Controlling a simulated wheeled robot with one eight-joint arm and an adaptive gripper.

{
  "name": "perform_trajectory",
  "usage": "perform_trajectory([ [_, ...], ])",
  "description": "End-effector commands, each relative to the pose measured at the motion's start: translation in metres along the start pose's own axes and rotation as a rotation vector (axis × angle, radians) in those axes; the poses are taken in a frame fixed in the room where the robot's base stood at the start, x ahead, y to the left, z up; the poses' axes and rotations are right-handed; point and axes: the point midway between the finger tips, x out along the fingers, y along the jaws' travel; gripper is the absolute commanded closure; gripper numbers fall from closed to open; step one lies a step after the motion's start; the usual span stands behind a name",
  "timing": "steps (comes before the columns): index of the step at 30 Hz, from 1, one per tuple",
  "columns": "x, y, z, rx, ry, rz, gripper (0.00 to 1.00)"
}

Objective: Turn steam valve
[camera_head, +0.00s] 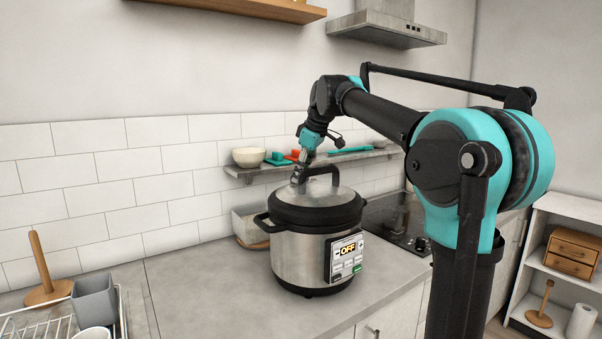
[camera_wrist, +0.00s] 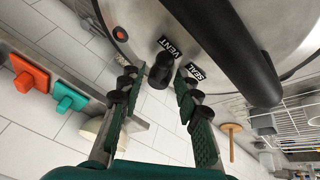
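The steam valve (camera_wrist: 160,72) is a small black knob on the cooker's lid, between the VENT label (camera_wrist: 166,44) and the SEAL label (camera_wrist: 195,72) in the wrist view. My gripper (camera_wrist: 153,85) is open, with one dark-padded finger on each side of the knob; I cannot tell whether either finger touches it. The steel pressure cooker (camera_head: 300,245) stands on the counter, its lid on and its display reading OFF. In the head view my gripper (camera_head: 300,180) is low over the lid's back left, and the valve is hidden there. The black lid handle (camera_wrist: 235,45) is beside the fingers.
A wall shelf (camera_head: 245,171) behind the cooker holds a bowl (camera_head: 249,157) and red and teal items. A dish rack (camera_head: 50,325) with a grey cup (camera_head: 95,298) stands at the left. A cooktop (camera_head: 400,220) lies at the right. Counter left of the cooker is clear.

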Motion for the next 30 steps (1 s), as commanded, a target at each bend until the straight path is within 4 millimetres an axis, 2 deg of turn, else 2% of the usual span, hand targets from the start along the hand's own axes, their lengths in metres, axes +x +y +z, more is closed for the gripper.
perform_trajectory([
  [7,-0.001,0.000,0.000,0.001,0.000,0.000,0.67],
  [11,-0.009,0.000,0.000,0.001,0.000,0.000,0.67],
  [14,-0.024,0.000,0.000,0.002,0.000,0.001,0.67],
  [24,-0.091,0.000,0.000,0.001,0.000,0.000,0.67],
  [30,-0.114,0.001,0.000,0.001,0.000,0.000,0.67],
])
